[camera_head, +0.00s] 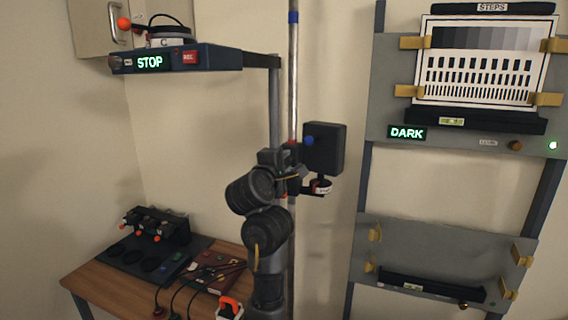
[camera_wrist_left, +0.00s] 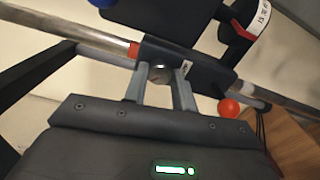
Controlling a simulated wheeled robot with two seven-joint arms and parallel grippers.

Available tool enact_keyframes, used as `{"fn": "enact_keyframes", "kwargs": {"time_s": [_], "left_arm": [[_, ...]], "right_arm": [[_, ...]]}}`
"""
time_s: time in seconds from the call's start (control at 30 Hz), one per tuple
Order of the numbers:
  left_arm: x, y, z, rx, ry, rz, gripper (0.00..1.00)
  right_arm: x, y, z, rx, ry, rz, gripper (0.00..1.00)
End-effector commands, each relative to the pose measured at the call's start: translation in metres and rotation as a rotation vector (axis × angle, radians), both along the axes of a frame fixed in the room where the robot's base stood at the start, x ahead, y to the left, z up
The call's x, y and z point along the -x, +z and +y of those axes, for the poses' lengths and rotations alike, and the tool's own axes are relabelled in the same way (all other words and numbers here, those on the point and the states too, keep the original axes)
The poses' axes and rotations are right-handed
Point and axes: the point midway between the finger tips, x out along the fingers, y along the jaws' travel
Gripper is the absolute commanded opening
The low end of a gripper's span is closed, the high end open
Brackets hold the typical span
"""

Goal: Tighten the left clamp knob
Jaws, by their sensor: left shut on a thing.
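In the left wrist view a dark clamp block (camera_wrist_left: 190,62) sits around a silver pole (camera_wrist_left: 95,38), beside a red ring. A small round metal knob (camera_wrist_left: 159,73) on the block lies between the two fingers of my left gripper (camera_wrist_left: 158,86), which is shut on it. In the head view my left gripper (camera_head: 283,172) is at the pole (camera_head: 293,90), just left of a black box-shaped device (camera_head: 323,148). The arm hides much of the clamp there, and the knob cannot be made out. My right gripper is not in view.
A red ball knob (camera_wrist_left: 228,108) is near the fingers in the left wrist view. A shelf with a STOP sign (camera_head: 180,60) is at upper left. A wooden table (camera_head: 120,297) with parts and cables is at lower left. A chart rack (camera_head: 385,110) stands at right.

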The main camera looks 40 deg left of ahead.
Motion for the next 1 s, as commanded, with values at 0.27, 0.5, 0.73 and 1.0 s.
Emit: {"fn": "enact_keyframes", "kwargs": {"time_s": [0.27, 0.5, 0.73, 1.0], "left_arm": [[0.0, -0.001, 0.0, -0.249, 0.0, 0.088, 0.04], [0.0, -0.002, 0.0, -0.462, 0.0, 0.161, 0.04], [0.0, -0.001, 0.0, -0.639, 0.0, 0.222, 0.04], [0.0, -0.001, 0.0, -0.783, -0.001, 0.273, 0.04]], "right_arm": [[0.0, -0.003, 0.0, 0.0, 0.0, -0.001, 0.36], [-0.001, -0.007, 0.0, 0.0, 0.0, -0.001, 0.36], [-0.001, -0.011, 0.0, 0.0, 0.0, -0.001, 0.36], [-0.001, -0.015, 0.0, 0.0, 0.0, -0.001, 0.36]]}}
